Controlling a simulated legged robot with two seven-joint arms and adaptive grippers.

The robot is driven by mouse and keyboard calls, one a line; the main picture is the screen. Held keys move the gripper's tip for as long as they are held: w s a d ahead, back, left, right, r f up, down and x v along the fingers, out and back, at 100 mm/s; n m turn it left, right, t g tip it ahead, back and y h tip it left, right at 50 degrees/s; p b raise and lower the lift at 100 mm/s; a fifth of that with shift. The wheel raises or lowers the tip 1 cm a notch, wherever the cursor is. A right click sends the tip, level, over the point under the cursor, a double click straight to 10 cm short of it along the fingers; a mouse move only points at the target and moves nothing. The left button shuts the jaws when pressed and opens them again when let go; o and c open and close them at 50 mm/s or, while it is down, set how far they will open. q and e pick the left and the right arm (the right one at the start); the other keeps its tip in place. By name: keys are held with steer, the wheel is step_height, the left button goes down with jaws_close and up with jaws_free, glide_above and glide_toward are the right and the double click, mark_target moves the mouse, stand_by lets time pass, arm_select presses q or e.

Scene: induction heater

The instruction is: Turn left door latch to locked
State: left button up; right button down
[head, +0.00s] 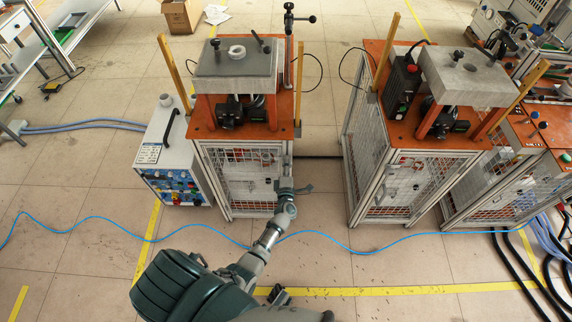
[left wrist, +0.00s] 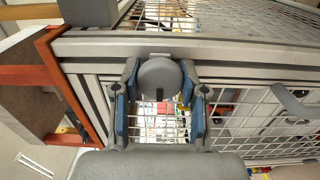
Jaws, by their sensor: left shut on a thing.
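The left door latch (left wrist: 160,77) is a round grey knob on the frame of the left cage cabinet (left wrist: 200,46). It has a short dark mark at its lower edge in the left wrist view. My left gripper (left wrist: 160,80) has its blue-padded fingers on both sides of the knob and is shut on it. In the head view, my left gripper (head: 286,190) is at the right front edge of the left cabinet's mesh door (head: 247,185) and hides the latch. I cannot tell the latch's locked position. My right gripper is not in view.
A control box (head: 175,160) with coloured knobs stands left of the cabinet. A second cage cabinet (head: 400,185) stands to the right, with a floor gap between. A blue cable (head: 110,222) crosses the floor in front. A grey handle (left wrist: 291,102) sits on the door mesh.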

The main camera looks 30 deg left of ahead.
arm_select(q)
steer(key=shift+s+d+f, duration=0.15)
steer(key=shift+d+f, duration=0.05)
steer(key=shift+f, duration=0.25)
steer(key=o, duration=0.9)
steer(key=shift+o, duration=1.2)
steer(key=shift+r, duration=0.15)
steer(key=shift+r, duration=0.1)
steer(key=shift+s+d, duration=0.1)
steer(key=v, duration=1.1)
steer(key=shift+s, duration=0.25)
